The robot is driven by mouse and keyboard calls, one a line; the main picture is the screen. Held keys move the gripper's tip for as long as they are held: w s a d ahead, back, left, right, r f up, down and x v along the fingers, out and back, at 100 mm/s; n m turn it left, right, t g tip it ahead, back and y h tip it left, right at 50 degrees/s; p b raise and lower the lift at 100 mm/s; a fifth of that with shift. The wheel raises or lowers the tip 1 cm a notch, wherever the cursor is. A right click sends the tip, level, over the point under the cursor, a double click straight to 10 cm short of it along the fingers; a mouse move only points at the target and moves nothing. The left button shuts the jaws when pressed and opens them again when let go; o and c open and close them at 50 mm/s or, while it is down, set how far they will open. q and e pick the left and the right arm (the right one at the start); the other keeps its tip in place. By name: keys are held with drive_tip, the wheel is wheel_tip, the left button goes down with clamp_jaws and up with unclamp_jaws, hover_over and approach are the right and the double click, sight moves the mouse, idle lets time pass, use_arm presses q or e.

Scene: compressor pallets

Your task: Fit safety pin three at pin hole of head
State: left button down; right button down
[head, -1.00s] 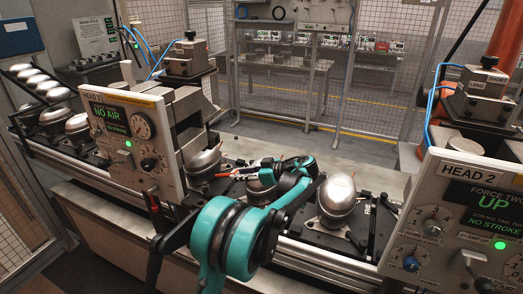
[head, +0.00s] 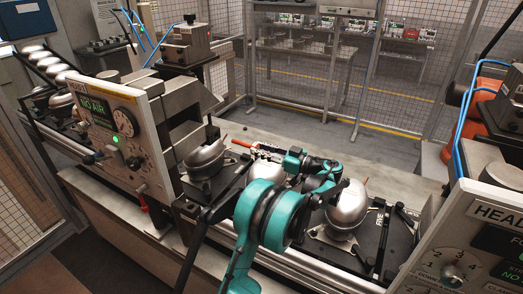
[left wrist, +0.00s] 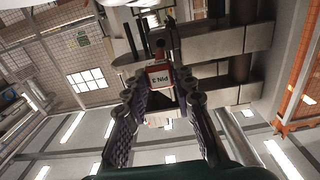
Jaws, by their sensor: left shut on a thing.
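My left gripper (head: 263,149) is shut on a small red and white block marked PIN 3 (left wrist: 159,76), seen between its two dark ridged fingers in the left wrist view. In the head view, the red end of this safety pin (head: 241,142) points left from the gripper, above the row of compressors and to the right of head 1 (head: 120,125). Head 2 (head: 490,225) stands at the right edge, partly cut off. I cannot make out a pin hole on either head. My right gripper is not in view.
Another is partly hidden behind my left arm. More stand at the far left. A mesh fence (head: 300,60) and a bench lie behind. The floor beyond the line looks clear.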

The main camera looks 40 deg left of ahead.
sight(247, 145)
use_arm(q)
drive_tip(key=shift+s+a, duration=0.15)
drive_tip(key=shift+a, duration=0.5)
drive_tip(key=shift+s+a, duration=0.2)
drive_tip(key=shift+a, duration=2)
drive_tip(key=s+a, duration=0.1)
drive_tip(key=a, duration=0.8)
drive_tip(key=shift+a, duration=0.25)
idle(2.3)
drive_tip(key=c, duration=1.2)
unclamp_jaws()
drive_tip(key=d, duration=0.8)
drive_tip(key=w+d, duration=0.1)
drive_tip(key=d, duration=0.3)
drive_tip(key=shift+w, duration=0.1)
